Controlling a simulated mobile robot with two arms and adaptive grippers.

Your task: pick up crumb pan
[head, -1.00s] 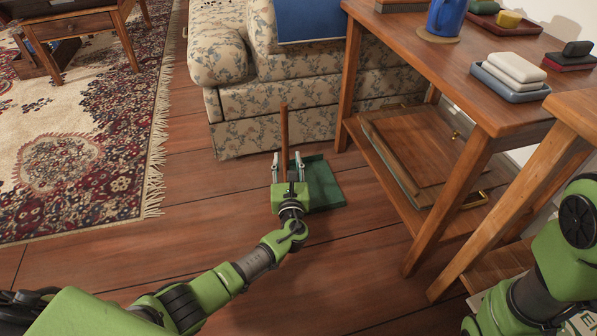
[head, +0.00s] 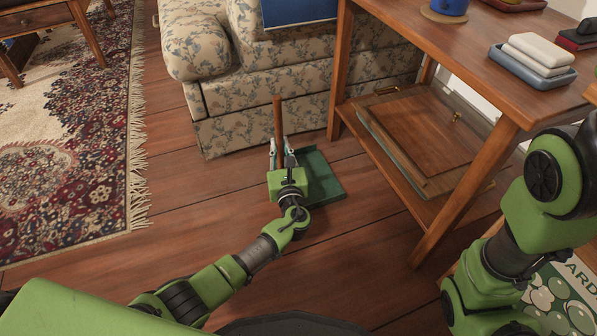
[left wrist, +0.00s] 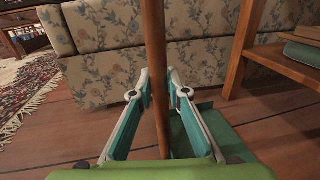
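The crumb pan (head: 324,178) is a dark green dustpan on the wooden floor in front of the sofa. Its brown wooden handle stands upright. My left gripper (head: 281,150) is low over the floor at the pan's left side, around the handle. In the left wrist view, the handle passes between the fingers of the gripper (left wrist: 158,82), with visible gaps on both sides. The fingers are apart. The green pan (left wrist: 218,128) shows behind and right of the right finger, partly hidden by it. My right arm is at the right edge of the head view, its gripper out of sight.
The floral sofa (head: 245,105) stands close behind the pan. A wooden table (head: 470,60) with a lower shelf holding a framed wooden panel (head: 425,130) is to the right. A patterned rug (head: 60,170) lies left. The floor between rug and pan is clear.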

